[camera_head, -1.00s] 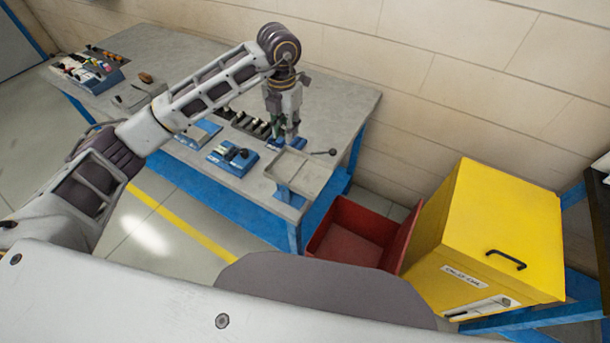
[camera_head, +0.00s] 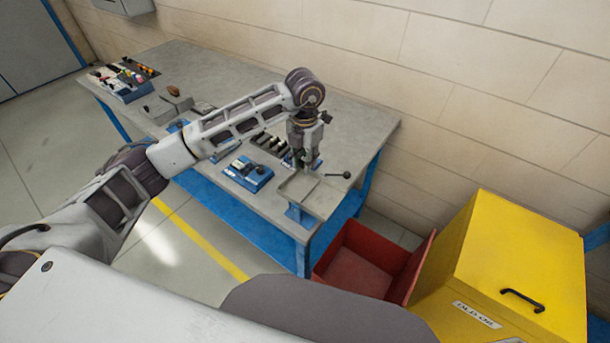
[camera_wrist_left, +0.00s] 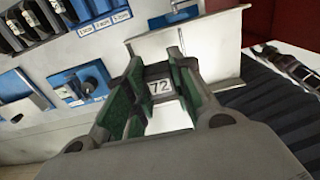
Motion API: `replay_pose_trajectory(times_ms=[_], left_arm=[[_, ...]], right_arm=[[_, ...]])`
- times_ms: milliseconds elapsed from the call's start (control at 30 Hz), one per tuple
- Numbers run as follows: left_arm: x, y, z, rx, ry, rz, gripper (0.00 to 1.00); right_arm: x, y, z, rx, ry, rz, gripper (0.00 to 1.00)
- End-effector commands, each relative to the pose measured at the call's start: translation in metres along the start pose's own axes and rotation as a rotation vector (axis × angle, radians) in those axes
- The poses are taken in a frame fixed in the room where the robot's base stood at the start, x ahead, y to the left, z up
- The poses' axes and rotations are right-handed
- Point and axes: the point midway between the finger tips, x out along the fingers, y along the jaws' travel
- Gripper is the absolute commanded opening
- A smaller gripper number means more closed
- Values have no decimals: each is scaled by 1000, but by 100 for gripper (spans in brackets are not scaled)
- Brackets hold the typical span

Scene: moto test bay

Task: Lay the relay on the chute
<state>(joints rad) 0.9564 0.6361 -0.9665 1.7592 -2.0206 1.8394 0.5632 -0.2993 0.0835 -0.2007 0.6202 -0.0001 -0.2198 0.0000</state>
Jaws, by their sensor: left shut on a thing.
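The relay (camera_wrist_left: 159,86) is a small dark block with a white label reading 72. In the left wrist view it sits between the green-padded fingers of my left gripper (camera_wrist_left: 156,76), which is shut on it. The chute (camera_head: 324,197) is a shallow grey metal tray on a blue stand at the table's right front corner. In the left wrist view the chute (camera_wrist_left: 214,46) lies just beyond the fingers. In the head view my left gripper (camera_head: 304,164) points down at the chute's back edge; contact cannot be told, and the relay is hard to make out. My right gripper is out of view.
A blue fixture with a dark knob (camera_head: 249,172) and a rack of dark slots (camera_head: 268,143) stand left of the chute. A black-knobbed lever (camera_head: 340,175) sticks out at its right. A red bin (camera_head: 352,271) and yellow box (camera_head: 515,255) stand below right.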

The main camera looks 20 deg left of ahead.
Motion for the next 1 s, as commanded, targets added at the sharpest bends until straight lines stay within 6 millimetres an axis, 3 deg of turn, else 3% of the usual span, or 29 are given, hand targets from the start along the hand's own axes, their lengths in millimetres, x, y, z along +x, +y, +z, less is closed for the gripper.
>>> replay_pose_trajectory(times_ms=[200, 667, 1000], left_arm=[[21, 0, 0, 0, 0, -1, 6], [28, 0, 0, 0, 0, 0, 6], [59, 0, 0, 1, 1, 0, 6]], right_arm=[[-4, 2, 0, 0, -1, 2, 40], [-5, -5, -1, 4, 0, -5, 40], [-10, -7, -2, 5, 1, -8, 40]])
